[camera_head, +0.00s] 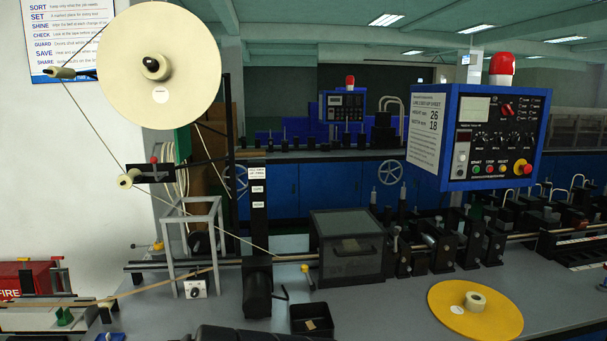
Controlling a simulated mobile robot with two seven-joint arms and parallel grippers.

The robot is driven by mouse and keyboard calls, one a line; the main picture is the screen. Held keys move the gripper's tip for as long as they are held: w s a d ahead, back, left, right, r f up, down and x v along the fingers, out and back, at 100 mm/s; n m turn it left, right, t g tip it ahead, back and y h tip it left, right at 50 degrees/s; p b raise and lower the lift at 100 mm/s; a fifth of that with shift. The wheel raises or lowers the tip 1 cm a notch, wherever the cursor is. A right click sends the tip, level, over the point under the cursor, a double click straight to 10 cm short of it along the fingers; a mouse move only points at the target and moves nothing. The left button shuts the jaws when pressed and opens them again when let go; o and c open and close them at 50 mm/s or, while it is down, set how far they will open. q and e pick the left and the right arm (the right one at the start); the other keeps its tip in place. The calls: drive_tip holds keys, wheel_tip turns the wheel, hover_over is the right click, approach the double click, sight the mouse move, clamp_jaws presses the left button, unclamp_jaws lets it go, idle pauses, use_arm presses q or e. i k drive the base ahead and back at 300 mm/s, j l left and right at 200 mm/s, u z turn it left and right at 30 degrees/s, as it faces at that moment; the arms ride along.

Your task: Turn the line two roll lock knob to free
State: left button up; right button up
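A large cream roll (175,95) hangs upright at the upper left, with a dark round hub (153,67) at its middle. A small white box with a dark knob (195,289) on its face stands on the grey bench, below a grey frame (188,222). Its markings are too small to read, so I cannot tell its setting or whether it is the roll lock knob. Neither gripper can be made out. A dark shape at the bottom edge is cut off, and I cannot tell what it is.
A thin tape runs from the roll down to the bench line. A black bin (311,320), a dark lidded box (347,248) and a yellow disc (474,311) occupy the bench (385,312). A blue control panel (475,137) hangs at right. A red box (24,279) is at left.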

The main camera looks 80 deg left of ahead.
sight(147, 62)
drive_tip(key=u, duration=1.5)
drive_tip(key=j+u, duration=0.2)
drive_tip(key=u, duration=0.25)
drive_tip(key=j+u, duration=0.2)
drive_tip(key=u, duration=0.3)
drive_tip(key=j+u, duration=0.2)
drive_tip(key=u, duration=0.25)
drive_tip(key=i, duration=0.05)
